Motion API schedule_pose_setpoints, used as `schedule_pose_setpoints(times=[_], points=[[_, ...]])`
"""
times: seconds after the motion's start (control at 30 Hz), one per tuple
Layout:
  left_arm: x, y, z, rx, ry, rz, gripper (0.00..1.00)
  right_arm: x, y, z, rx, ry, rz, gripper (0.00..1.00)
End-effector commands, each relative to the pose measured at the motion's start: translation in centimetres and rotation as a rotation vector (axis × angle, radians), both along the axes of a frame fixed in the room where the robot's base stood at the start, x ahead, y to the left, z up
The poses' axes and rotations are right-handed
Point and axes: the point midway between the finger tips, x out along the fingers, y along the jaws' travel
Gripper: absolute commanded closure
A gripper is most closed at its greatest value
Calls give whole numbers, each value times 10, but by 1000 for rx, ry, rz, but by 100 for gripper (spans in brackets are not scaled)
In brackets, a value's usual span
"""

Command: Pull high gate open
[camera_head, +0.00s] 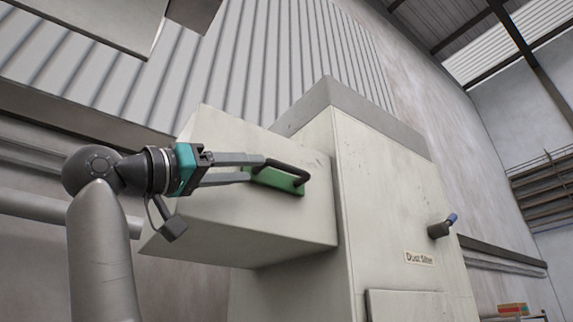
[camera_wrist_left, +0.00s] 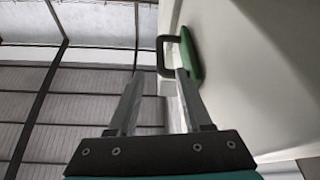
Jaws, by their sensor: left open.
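A black bar handle (camera_head: 290,168) on a green plate (camera_head: 275,181) is fixed to the face of a pale box (camera_head: 250,225), which juts from a tall cabinet. My left gripper (camera_head: 256,168) is open, its two fingers reaching to the handle's left end. In the left wrist view, the handle (camera_wrist_left: 160,52) and green plate (camera_wrist_left: 191,55) lie just beyond the fingertips (camera_wrist_left: 160,74). The handle's near end lines up with the gap between them, and the right finger overlaps the plate. I cannot tell whether the fingers touch anything. My right gripper is not in view.
The tall pale cabinet (camera_head: 390,190) carries a label reading like "Dust Silter" (camera_head: 419,257) and a dark knob with a blue tip (camera_head: 440,228). A grey corrugated wall (camera_head: 270,60) stands behind. Shelving (camera_head: 545,190) is far right.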

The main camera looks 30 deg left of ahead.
Motion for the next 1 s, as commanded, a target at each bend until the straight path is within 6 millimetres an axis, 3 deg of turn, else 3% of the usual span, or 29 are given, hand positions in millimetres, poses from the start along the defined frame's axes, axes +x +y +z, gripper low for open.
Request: schedule_pose_setpoints(times=[0.3, 0.5, 0.93, 1.0], points=[[62, -20, 29, -1, 5, -2, 50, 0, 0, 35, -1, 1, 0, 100], [85, -27, 37, -1, 5, -1, 50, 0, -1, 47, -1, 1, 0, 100], [93, -29, 38, 0, 2, 2, 50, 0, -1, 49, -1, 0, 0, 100], [93, -29, 38, 0, 2, 2, 57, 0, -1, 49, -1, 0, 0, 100]])
